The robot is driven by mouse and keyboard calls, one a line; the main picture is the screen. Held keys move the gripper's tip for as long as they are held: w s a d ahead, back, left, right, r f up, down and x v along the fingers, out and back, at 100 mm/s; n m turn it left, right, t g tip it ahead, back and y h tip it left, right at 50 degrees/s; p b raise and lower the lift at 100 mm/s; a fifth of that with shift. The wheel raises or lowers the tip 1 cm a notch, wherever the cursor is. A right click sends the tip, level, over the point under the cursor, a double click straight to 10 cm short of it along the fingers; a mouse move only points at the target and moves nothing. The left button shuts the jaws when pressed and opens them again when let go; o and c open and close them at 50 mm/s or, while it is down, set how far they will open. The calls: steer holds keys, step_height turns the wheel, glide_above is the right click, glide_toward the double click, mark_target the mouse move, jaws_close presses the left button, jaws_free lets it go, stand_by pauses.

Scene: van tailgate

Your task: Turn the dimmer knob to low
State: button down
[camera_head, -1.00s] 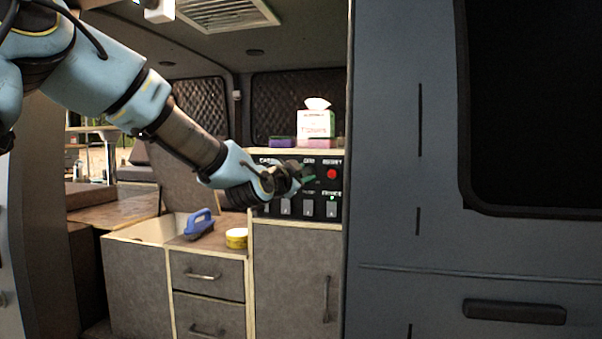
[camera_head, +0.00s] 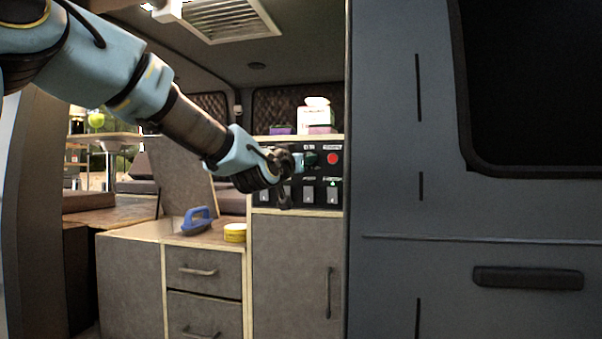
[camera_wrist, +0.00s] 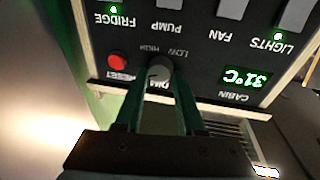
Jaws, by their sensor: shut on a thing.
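The dimmer knob (camera_wrist: 160,69) is a small dark round knob on the black control panel (camera_wrist: 218,70). It sits between the green fingers of my gripper (camera_wrist: 158,78) in the wrist view, and the fingers are shut on it. The panel appears upside down there, with LOW and HIGH printed by the knob and the DIM label partly hidden by a finger. The knob's pointer is too small to read. In the head view my gripper (camera_head: 309,160) reaches the panel left of the red button, and it hides the knob.
The red RESET button (camera_wrist: 117,61) is close beside one finger. Switches for fridge, pump, fan and lights (camera_wrist: 292,16) line the panel, near a lit 31°C display (camera_wrist: 247,78).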

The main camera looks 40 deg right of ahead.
steer(key=m+y+b, duration=0.1)
steer(key=m+b, duration=0.2)
steer(key=m, duration=0.7)
steer(key=m+t+y+b, duration=0.1)
steer(key=m+y+b, duration=0.1)
steer(key=m, duration=0.9)
steer(key=r+m+t+y+b, duration=0.1)
steer(key=m+b, duration=0.4)
steer(key=m, duration=0.6)
steer(key=shift+s+d+r+y, duration=0.1)
steer(key=shift+s+d+y, duration=0.1)
steer(key=shift+s+y, duration=0.2)
stand_by(0.4)
steer(key=c, duration=0.8)
jaws_free()
steer(key=shift+c, duration=0.2)
steer(key=o, duration=0.3)
steer(key=shift+f, duration=0.25)
